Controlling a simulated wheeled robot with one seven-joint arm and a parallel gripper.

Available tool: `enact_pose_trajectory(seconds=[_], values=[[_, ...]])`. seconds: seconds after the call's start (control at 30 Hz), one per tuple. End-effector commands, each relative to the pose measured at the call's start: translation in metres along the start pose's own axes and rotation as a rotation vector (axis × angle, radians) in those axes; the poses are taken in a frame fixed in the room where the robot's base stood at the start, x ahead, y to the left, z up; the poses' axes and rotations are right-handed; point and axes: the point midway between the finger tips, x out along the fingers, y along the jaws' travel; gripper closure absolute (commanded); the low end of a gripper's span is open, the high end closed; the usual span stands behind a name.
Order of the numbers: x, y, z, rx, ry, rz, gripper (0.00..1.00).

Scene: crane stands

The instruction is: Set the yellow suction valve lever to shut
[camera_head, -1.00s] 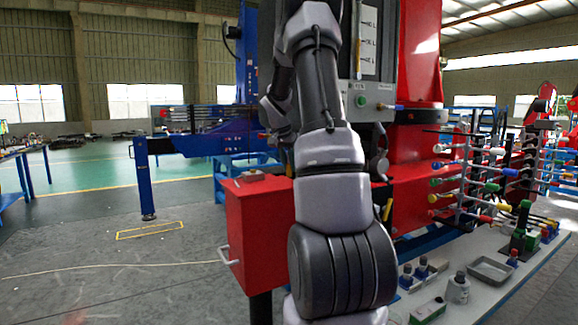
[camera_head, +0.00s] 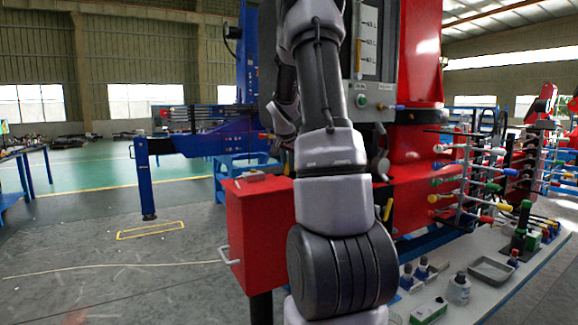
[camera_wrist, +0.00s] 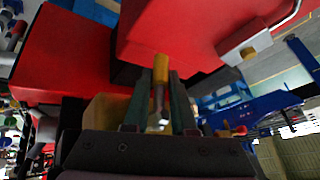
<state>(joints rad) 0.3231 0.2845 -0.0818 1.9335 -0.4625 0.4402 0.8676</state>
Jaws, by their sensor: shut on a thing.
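The yellow lever (camera_wrist: 160,68) shows in the wrist view as a short yellow handle between the two dark fingers of my gripper (camera_wrist: 159,92). My gripper is shut on it. The lower end of the lever and its valve body are mostly hidden by the fingers and palm. In the head view my own arm hides the gripper. A small yellow piece (camera_head: 387,210) shows there just right of my arm, and I cannot tell whether it is the same lever.
A red box (camera_head: 260,225) with a white handle stands left of my arm. A bench (camera_head: 490,297) with bottles and a grey tray (camera_head: 491,270) is at the right, below a rack of colour-tipped rods (camera_head: 470,180). Open floor lies to the left.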

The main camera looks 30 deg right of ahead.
Motion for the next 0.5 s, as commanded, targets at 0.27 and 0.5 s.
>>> enact_pose_trajectory(seconds=[0.27, 0.5], values=[[0.0000, -0.0080, -0.0042, 0.073, 0.131, -0.182, 1.00], [0.0002, -0.0112, -0.0091, 0.129, 0.221, -0.304, 1.00]])
